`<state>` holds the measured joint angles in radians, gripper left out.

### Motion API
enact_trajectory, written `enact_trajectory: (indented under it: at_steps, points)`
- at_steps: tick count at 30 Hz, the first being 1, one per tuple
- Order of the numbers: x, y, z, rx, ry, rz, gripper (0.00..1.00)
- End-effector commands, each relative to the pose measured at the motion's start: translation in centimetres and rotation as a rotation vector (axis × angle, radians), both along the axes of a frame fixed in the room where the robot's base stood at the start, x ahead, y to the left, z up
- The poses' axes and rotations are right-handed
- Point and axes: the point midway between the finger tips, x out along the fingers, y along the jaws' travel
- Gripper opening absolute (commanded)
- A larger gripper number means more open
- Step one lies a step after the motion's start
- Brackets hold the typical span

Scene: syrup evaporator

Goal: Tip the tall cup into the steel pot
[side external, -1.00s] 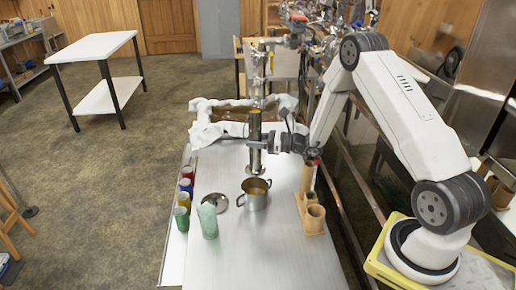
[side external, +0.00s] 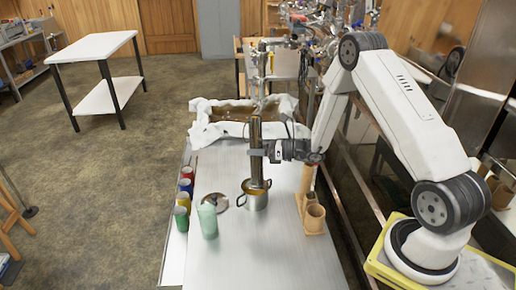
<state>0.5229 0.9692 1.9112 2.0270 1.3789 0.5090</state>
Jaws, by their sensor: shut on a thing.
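The tall cup (side external: 256,135) is a slim, dark brownish cylinder standing nearly upright in the picture. My gripper (side external: 264,152) is shut around its middle, reaching in from the right. The steel pot (side external: 255,202) stands on the metal table with brownish contents at its mouth. The cup's lower end overlaps the pot's far rim and opening in this view. I cannot tell whether it touches the pot or how far the cup leans toward or away from the camera. The inside of the cup is hidden.
A round lid (side external: 219,203) and pale green tumbler (side external: 208,219) stand left of the pot, beside a row of coloured cans (side external: 184,199). A brown-filled pan (side external: 230,113) with white cloth lies behind. The front table (side external: 265,262) is clear.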

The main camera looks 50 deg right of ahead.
Motion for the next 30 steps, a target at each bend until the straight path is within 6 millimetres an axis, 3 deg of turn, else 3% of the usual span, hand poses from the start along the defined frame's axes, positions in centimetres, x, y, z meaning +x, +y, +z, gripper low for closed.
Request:
enact_trajectory:
  at_steps: [30]
  points:
    - [-0.61,0.63,-0.55,0.092,0.094,0.0,0.0]
